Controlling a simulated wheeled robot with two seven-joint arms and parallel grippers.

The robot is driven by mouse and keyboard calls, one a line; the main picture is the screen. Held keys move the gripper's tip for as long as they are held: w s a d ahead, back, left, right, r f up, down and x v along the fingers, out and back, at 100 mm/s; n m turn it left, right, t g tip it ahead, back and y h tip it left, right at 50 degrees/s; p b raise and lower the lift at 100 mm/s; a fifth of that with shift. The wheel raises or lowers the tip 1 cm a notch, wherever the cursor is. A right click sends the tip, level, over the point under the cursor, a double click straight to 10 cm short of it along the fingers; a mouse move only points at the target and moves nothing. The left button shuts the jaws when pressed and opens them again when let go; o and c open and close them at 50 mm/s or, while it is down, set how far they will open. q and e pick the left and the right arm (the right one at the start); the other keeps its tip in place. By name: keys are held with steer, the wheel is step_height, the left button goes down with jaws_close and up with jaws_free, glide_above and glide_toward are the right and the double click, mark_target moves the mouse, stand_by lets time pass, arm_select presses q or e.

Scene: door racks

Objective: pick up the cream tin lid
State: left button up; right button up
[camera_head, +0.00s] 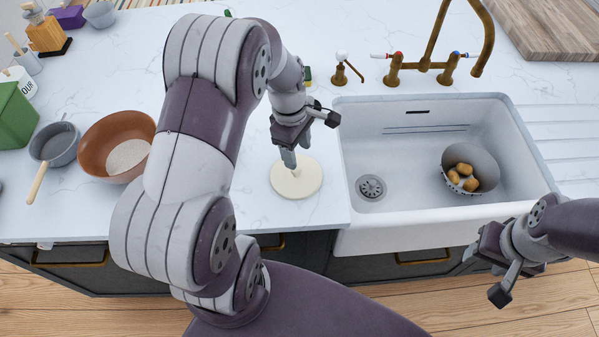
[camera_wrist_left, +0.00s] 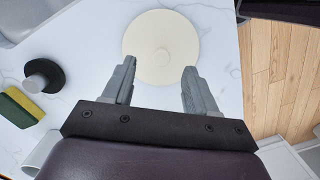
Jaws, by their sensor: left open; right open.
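The cream tin lid (camera_head: 298,181) is a flat round disc lying on the white marble counter, left of the sink. In the left wrist view the lid (camera_wrist_left: 161,40) shows a small round knob at its centre. My left gripper (camera_head: 294,163) is open and above the lid. In the left wrist view its two fingers (camera_wrist_left: 160,84) are apart, pointing at the lid's near edge, with nothing between them. My right gripper (camera_head: 489,274) is open and empty in front of the sink's front edge, at the lower right.
The white sink (camera_head: 420,195) holds a grey colander (camera_head: 484,165) with brown potatoes. A brown bowl (camera_head: 100,135) and a grey pan (camera_head: 58,145) stand at the left. A sponge (camera_wrist_left: 20,107) and a dark round object (camera_wrist_left: 44,76) lie near the lid. The counter's front edge is close.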

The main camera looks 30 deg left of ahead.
mark_target(296, 173)
arm_select(q)
steer(key=f, duration=0.1)
steer(key=f+p, duration=0.1)
steer(key=f, duration=0.3)
steer(key=shift+s+a+f, duration=0.15)
steer(key=shift+s+a, duration=0.1)
steer(key=shift+a, duration=0.05)
steer(key=shift+w+d+f, duration=0.15)
steer(key=shift+d+f, duration=0.05)
steer(key=shift+f, duration=0.15)
steer(key=shift+a, duration=0.15)
steer(key=c, duration=0.9)
jaws_close()
arm_select(e)
steer(key=shift+s+a+r, duration=0.15)
steer(key=shift+a+r, duration=0.2)
steer(key=shift+r, duration=0.4)
